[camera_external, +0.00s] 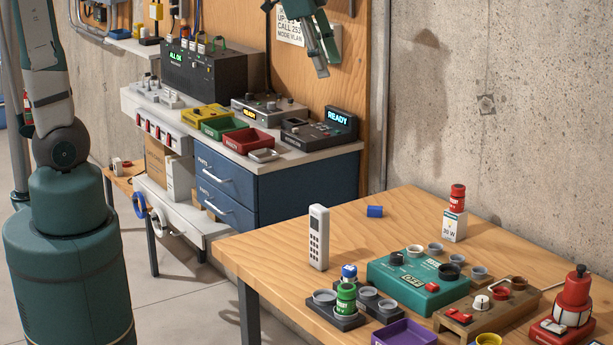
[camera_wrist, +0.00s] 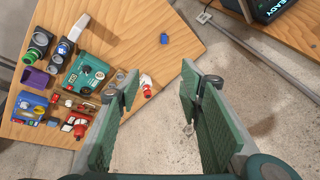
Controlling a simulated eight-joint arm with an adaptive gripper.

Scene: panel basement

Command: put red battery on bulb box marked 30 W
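The red battery (camera_external: 457,198) stands upright on top of the small white bulb box marked 30 W (camera_external: 454,226), at the back right of the wooden table. In the wrist view the red battery (camera_wrist: 147,90) and the white box (camera_wrist: 145,79) show near the table's edge, left of my gripper. My gripper (camera_external: 322,66) is high at the top of the external view, well away from the battery and box. In the wrist view my gripper (camera_wrist: 158,92) has its fingers spread apart with nothing between them.
The wooden table (camera_external: 290,245) also holds a teal device (camera_external: 415,280), a white remote-like block (camera_external: 318,237), a green battery (camera_external: 346,298), a purple tray (camera_external: 404,333), a blue piece (camera_external: 375,211) and a red lamp-like device (camera_external: 572,305). A blue-drawer workbench (camera_external: 270,185) stands behind.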

